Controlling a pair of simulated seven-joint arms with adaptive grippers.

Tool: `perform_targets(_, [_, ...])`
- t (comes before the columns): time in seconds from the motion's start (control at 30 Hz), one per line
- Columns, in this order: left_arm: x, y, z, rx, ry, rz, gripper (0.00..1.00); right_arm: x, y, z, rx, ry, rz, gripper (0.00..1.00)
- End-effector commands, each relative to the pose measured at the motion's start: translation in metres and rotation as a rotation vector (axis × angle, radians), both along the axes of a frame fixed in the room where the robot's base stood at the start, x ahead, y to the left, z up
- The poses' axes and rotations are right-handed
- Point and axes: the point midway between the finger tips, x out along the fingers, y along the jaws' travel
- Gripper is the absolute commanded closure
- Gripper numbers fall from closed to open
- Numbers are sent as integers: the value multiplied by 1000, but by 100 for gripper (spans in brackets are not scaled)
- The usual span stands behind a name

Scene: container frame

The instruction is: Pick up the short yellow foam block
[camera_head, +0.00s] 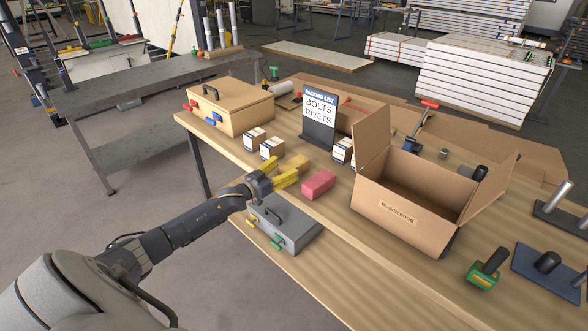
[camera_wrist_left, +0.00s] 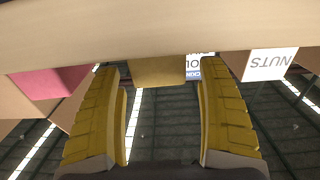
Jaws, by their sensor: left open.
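The short yellow foam block (camera_head: 296,161) lies on the wooden table, left of a longer pink-red block (camera_head: 318,185). My left gripper (camera_head: 290,174) has yellow fingers and is at the table's front edge, just in front of the yellow block and partly covering it. In the left wrist view, which shows the scene upside down, the open fingers (camera_wrist_left: 158,80) stand apart with the yellow block (camera_wrist_left: 158,71) framed between their tips. A gap shows on each side of it, and I see no contact. The pink block (camera_wrist_left: 48,82) is off to the left there. My right gripper is not in view.
Small labelled boxes (camera_head: 271,147) and a packing-list sign (camera_head: 319,118) stand behind the block. An open cardboard box (camera_head: 410,205) is to the right. A grey case (camera_head: 287,229) lies below the gripper. A tan case (camera_head: 230,107) is at the back left.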

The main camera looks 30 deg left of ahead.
Motion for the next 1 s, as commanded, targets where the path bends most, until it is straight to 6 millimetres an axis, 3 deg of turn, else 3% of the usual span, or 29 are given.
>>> perform_targets(0.53, [45,-10,-4,-1,0,0,25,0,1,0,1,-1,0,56])
perform_targets(0.97, [51,-12,-4,-1,0,0,25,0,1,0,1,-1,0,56])
perform_targets(1.0, [51,-12,-4,-1,0,0,30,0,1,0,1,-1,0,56])
